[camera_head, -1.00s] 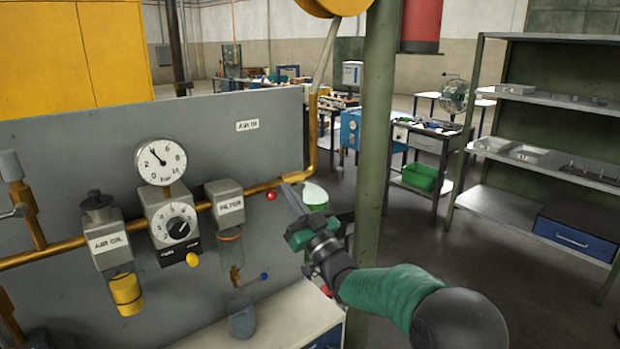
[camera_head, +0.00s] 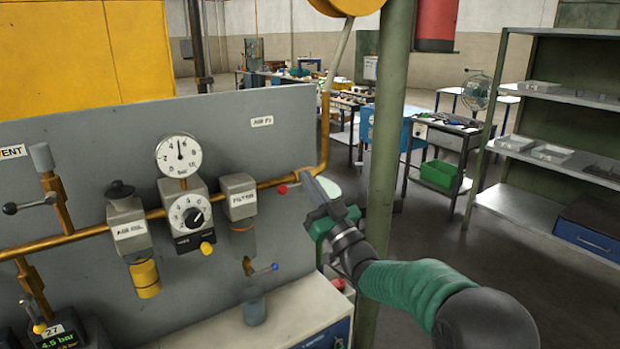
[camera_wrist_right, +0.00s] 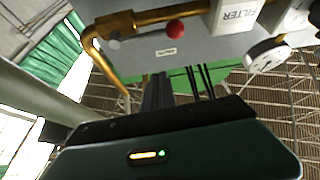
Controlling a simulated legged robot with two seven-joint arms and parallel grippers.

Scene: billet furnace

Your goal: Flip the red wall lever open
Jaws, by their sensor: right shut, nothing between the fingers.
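The lever's red knob (camera_head: 282,189) shows at the right end of the brass pipe on the grey panel. In the wrist view the red knob (camera_wrist_right: 174,28) is at the top, near the pipe's bend. The lever's arm is hard to make out, so I cannot tell its exact angle. My right gripper (camera_head: 306,176) is shut and empty, its fingers pointing up and left just right of the knob. I cannot tell whether they touch the lever. In the wrist view its dark fingers (camera_wrist_right: 158,90) point up below the knob. My left gripper is out of view.
A pressure gauge (camera_head: 179,156), regulator (camera_head: 189,218) and filter (camera_head: 239,197) hang on the pipe left of the knob. A blue-tipped small lever (camera_head: 274,267) is below. A green post (camera_head: 390,130) stands close to the right. A white-topped cabinet (camera_head: 300,307) is beneath.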

